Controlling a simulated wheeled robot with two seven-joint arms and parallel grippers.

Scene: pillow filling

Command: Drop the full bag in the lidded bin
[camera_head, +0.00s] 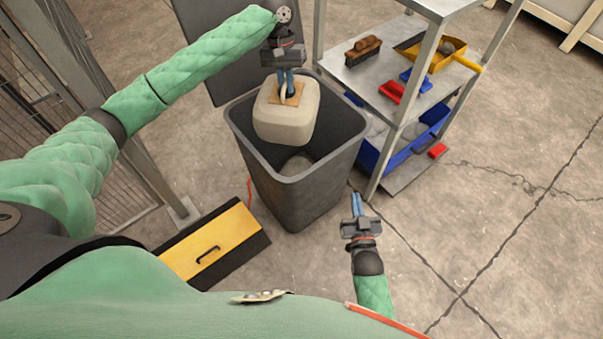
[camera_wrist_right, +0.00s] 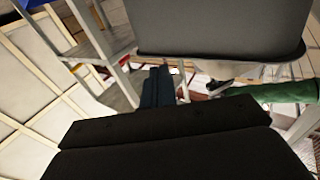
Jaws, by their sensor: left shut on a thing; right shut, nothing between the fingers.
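The full bag (camera_head: 284,115) is a cream, rounded block with a tan patch and a handle on top. My left gripper (camera_head: 286,88) is shut on the bag's handle and holds it over the mouth of the grey bin (camera_head: 299,210). The bag hangs roughly upright at the rim's level; its exact depth is hard to tell. The bin's lid (camera_head: 225,62) stands open behind it. A pale rounded thing (camera_head: 297,165) lies inside the bin. My right gripper (camera_head: 356,197) is shut and empty, right of the bin; its fingers also show in the right wrist view (camera_wrist_right: 157,88).
A metal shelf (camera_head: 372,82) stands right of the bin, with a brush (camera_head: 363,50), a yellow dustpan (camera_head: 440,55), red and blue items, and blue bins (camera_head: 375,158) below. A yellow and black box (camera_head: 213,245) lies front left. The floor at right is clear.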

